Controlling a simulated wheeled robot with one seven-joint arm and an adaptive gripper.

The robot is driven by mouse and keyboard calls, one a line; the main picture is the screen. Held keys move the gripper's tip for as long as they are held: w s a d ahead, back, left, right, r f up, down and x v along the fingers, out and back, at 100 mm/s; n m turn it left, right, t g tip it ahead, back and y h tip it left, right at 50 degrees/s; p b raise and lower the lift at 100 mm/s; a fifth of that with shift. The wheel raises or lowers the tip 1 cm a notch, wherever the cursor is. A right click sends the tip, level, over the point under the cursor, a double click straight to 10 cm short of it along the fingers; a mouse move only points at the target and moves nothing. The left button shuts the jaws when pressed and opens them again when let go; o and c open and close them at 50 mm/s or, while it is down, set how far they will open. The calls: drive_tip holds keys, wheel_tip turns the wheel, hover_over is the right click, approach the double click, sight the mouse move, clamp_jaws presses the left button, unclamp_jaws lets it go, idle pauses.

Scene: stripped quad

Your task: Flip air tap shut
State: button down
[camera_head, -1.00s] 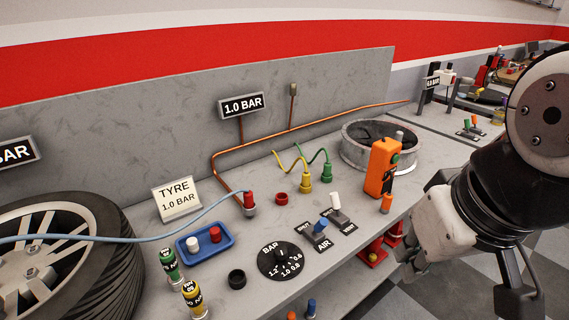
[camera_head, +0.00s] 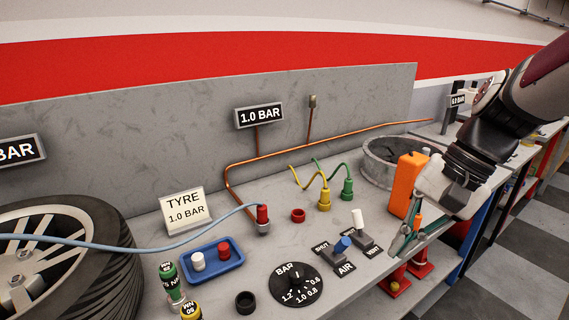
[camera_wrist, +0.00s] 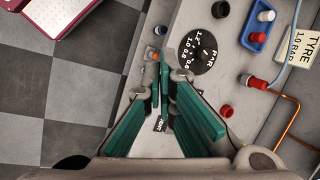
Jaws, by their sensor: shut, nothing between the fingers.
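The air tap (camera_head: 342,244) has a blue lever on a dark base near the bench's front edge. A SHUT label (camera_head: 322,248) lies to its left and an AIR label (camera_head: 346,267) in front. The lever appears to lean up and right, away from the SHUT label. My gripper (camera_head: 398,246) has teal fingers and is shut and empty, a little right of the tap and apart from it. In the wrist view the closed fingertips (camera_wrist: 160,62) point toward the bench; the tap's lever cannot be made out behind them.
A white-levered vent tap (camera_head: 358,219) stands just behind the blue one. The BAR dial (camera_head: 296,284) is to the left. An orange box (camera_head: 407,184) and a grey ring (camera_head: 377,160) are close to my arm. A hose fitting (camera_head: 263,217) and blue tray (camera_head: 230,262) lie further left.

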sight(341, 245)
drive_tip(key=w+d+f+m+t+y+b, duration=0.3)
drive_tip(key=w+d+f+m+y+b, duration=0.4)
drive_tip(key=w+d+f, duration=0.7)
drive_tip(key=shift+w+d+f+m+t, duration=0.3)
drive_tip(key=shift+w+f+m, duration=0.2)
drive_tip(key=shift+f+m, duration=0.5)
drive_tip(key=shift+a, duration=0.1)
drive_tip(key=b+x, duration=0.2)
drive_tip(key=x, duration=0.8)
drive_tip(key=shift+a, duration=0.2)
drive_tip(key=shift+a+r, duration=0.2)
drive_tip(key=shift+a, duration=0.35)
drive_tip(key=shift+a+r, duration=0.2)
drive_tip(key=shift+a, duration=0.3)
drive_tip(key=shift+a+r, duration=0.15)
drive_tip(key=shift+a, duration=0.5)
drive_tip(key=shift+a+r, duration=0.1)
drive_tip(key=shift+r, duration=0.05)
